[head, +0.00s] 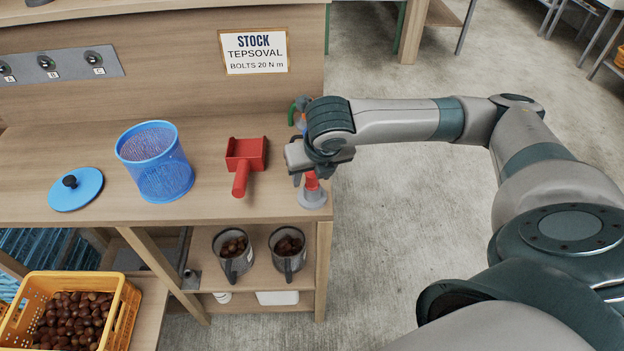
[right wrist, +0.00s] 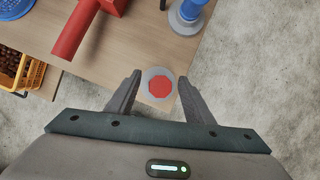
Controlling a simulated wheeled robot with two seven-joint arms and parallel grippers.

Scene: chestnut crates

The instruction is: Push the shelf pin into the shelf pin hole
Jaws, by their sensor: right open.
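My right gripper (head: 311,177) is above the right end of the wooden bench, pointing down, with its fingers open. Below it stands a red piece (head: 312,182) on a flared grey base (head: 313,199). In the right wrist view the red top (right wrist: 160,87) lies between the two fingers, seen from above with a grey ring around it, and the fingers appear apart from it. A small grey fitting with a dark spot (head: 192,274) sits by the lower shelf's left end; I cannot tell whether it is the shelf pin or its hole. My left gripper is not in view.
A red scoop (head: 246,157), a blue mesh basket (head: 157,165) and a blue lid (head: 76,189) are on the bench. A blue piece on a grey base (right wrist: 186,14) stands behind. Two jugs of chestnuts (head: 233,262) are on the shelf below.

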